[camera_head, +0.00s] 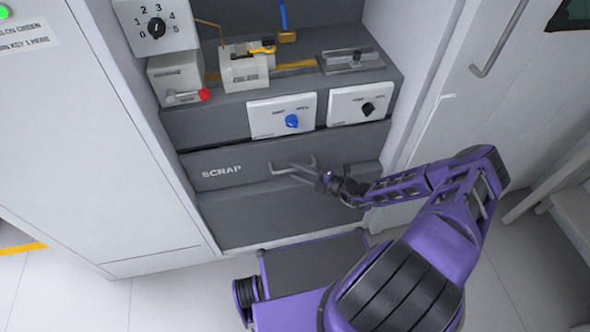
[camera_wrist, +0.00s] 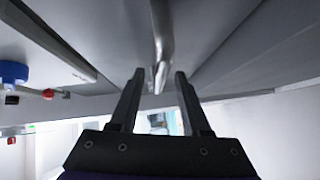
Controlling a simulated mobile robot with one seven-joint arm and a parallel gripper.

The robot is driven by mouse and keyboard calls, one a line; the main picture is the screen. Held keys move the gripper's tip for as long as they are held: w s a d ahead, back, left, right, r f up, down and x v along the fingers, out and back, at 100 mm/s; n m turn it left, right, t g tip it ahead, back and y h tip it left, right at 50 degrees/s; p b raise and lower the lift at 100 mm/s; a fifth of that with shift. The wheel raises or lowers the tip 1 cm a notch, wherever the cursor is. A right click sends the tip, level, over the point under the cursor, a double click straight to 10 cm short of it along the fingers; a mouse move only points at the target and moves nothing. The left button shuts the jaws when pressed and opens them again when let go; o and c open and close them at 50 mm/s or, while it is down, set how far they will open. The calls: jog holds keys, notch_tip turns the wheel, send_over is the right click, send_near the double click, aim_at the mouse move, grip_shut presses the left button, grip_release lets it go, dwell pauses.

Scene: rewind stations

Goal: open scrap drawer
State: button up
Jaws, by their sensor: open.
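The scrap drawer (camera_head: 225,176) is a grey front marked "SCRAP", low in the grey station, and looks shut. A bar handle (camera_head: 303,165) sits on its front. My gripper (camera_head: 318,180) is at the handle, close to the drawer front. In the wrist view the metal handle (camera_wrist: 161,40) comes down from the top, and its lower end reaches between the tips of the two dark fingers of my gripper (camera_wrist: 159,78). The fingers are apart, open, with a gap beside the handle. I cannot tell whether either finger touches it.
Above the drawer are two white panels with a blue knob (camera_head: 292,121) and a black knob (camera_head: 368,108). A red-tipped lever (camera_head: 204,95) and a cream device (camera_head: 244,70) are on the shelf. A white door (camera_head: 500,100) stands right.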

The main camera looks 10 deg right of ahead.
jog(key=shift+w+a+f, duration=0.1)
jog(key=shift+w+a, duration=0.3)
jog(key=shift+w, duration=0.05)
grip_shut()
dwell(1.2)
